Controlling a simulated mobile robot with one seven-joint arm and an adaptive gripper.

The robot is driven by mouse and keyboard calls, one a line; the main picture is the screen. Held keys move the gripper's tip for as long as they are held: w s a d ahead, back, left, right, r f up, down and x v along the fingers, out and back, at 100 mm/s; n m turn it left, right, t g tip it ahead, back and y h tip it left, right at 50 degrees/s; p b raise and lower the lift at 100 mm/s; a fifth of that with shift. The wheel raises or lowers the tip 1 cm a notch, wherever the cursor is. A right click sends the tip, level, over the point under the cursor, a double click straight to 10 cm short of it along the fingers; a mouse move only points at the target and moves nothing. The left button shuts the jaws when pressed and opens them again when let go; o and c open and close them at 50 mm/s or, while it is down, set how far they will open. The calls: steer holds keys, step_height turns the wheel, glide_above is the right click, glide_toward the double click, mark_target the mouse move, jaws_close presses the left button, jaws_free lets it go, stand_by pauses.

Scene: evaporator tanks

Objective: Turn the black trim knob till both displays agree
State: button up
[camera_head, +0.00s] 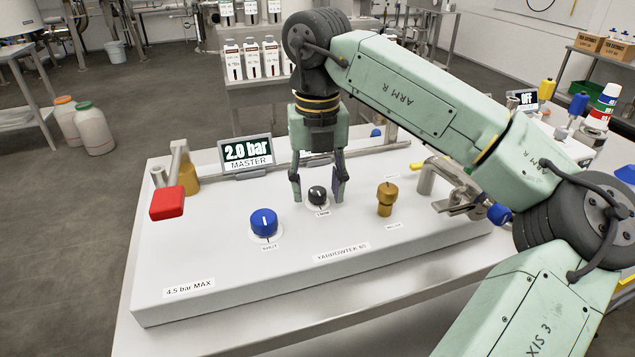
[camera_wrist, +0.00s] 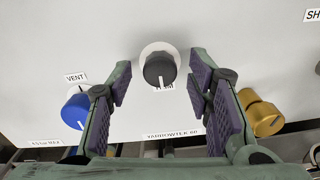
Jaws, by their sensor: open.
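The black trim knob (camera_head: 318,194) stands on the white panel (camera_head: 215,275) with a small label in front of it. In the wrist view the knob (camera_wrist: 159,68) is between the fingertips, with a visible gap on each side. My gripper (camera_head: 317,186) points down, its open fingers left and right of the knob; it also shows in the wrist view (camera_wrist: 161,78). The MASTER display (camera_head: 246,152) reads 2.0 bar. Another display seems to stand behind my gripper, mostly hidden, so I cannot read it.
A blue knob (camera_head: 264,222) is left of the trim knob, and a brass knob (camera_head: 387,198) is right of it. A metal valve with pipework (camera_head: 460,203) is at the right. The panel's front is clear.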

steer(key=shift+c, duration=0.2)
jaws_close()
stand_by(0.5)
steer(key=n, duration=0.4)
steer(key=shift+n+b, duration=0.4)
steer(key=n, duration=0.4)
steer(key=shift+n, duration=0.3)
steer(key=n, duration=0.4)
steer(key=shift+w+n, duration=0.1)
steer(key=shift+n, duration=2)
